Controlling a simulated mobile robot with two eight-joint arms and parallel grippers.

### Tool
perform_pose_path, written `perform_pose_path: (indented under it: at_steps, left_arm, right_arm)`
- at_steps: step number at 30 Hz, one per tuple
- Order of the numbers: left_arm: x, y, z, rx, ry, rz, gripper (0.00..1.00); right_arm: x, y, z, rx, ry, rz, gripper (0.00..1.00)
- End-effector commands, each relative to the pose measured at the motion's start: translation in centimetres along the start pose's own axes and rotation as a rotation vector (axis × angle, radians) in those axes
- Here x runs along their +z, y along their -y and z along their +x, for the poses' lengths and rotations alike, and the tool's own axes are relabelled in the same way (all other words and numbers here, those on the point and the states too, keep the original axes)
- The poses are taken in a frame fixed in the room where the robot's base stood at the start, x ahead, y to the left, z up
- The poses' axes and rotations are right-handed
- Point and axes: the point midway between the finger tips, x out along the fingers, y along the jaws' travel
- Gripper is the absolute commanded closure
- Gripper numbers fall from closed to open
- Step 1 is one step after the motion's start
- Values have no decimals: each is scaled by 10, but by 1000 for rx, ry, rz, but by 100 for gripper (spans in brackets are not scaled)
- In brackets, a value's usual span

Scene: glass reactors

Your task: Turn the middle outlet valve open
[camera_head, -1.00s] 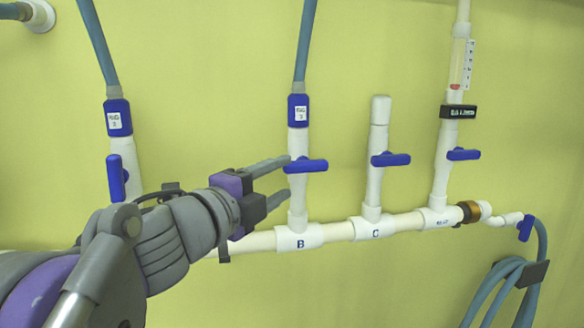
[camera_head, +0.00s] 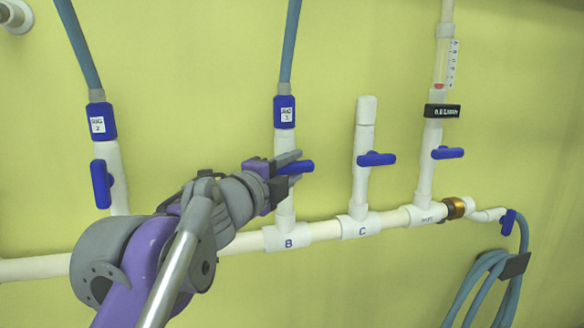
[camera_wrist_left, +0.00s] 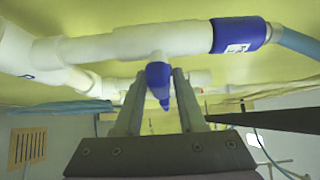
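The middle outlet valve is the blue lever (camera_head: 299,167) on the white pipe marked B. The lever lies crosswise, pointing right of its upright pipe. My left gripper (camera_head: 290,170) reaches in from the left, with one finger above the lever and one below it. In the left wrist view the blue lever (camera_wrist_left: 158,78) lies between the two fingertips (camera_wrist_left: 159,92). Gaps show beside the lever there, so the fingers look open around it; any light contact cannot be told. My right gripper is not in view.
To the left, a blue lever (camera_head: 101,184) stands along its pipe. To the right, crosswise levers sit on pipe C (camera_head: 376,159) and on the gauge pipe (camera_head: 447,153). A white manifold (camera_head: 327,231) runs below. A coiled hose (camera_head: 483,285) hangs at lower right.

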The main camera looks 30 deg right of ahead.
Motion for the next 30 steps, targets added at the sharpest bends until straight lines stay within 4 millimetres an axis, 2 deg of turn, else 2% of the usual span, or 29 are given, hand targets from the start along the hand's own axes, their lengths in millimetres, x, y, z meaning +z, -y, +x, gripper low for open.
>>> perform_pose_path:
  at_steps: [1,6,19,30]
  left_arm:
    - [0,0,0,0,0,0,71]
    - [0,0,0,0,0,0,100]
    - [0,1,0,-36,0,-36,100]
    - [0,2,0,-226,0,-224,100]
  right_arm:
    - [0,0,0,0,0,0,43]
    - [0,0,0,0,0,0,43]
    - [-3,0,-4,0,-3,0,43]
    - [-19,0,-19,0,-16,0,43]
